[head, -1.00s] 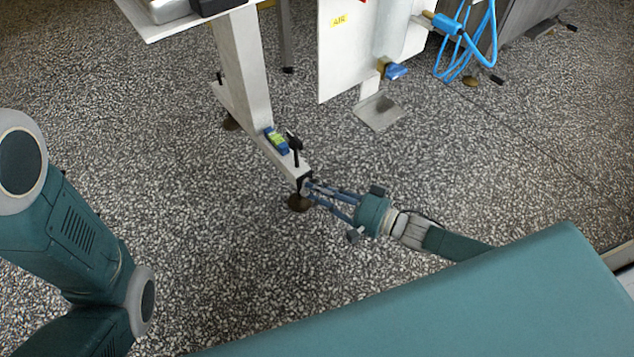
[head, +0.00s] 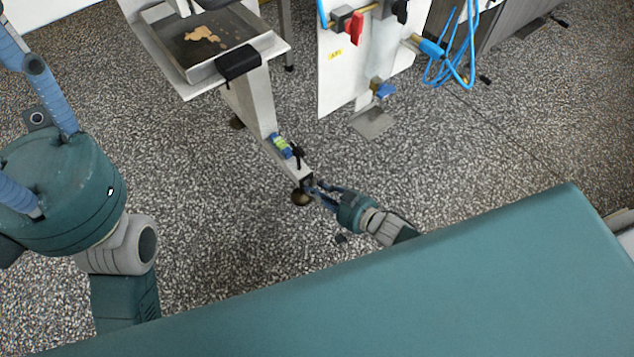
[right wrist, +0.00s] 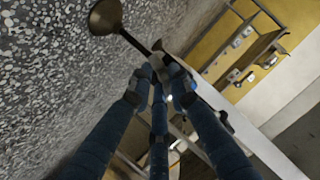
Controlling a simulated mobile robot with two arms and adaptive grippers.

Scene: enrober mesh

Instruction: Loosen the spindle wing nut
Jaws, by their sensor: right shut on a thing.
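My right gripper (head: 316,186) is at the near end of the pale floor beam (head: 292,165), beside the levelling foot. Its blue fingers are closed together at the top of the foot's spindle, shut on the wing nut there, which they largely hide. In the right wrist view, the fingertips (right wrist: 162,70) meet where the spindle of the round brass foot (right wrist: 105,16) ends. The same foot (head: 301,198) shows on the floor in the head view. My left gripper (head: 22,130) is at the far left, fingers spread wide and empty, tips partly outside the picture.
A black upright handle (head: 297,152) and a blue-green level (head: 280,146) sit on the beam. Above stands a tray (head: 258,42) with brown residue. A white panel (head: 338,85) with valves and blue hoses (head: 458,55) is to the right. Speckled floor is open around the beam.

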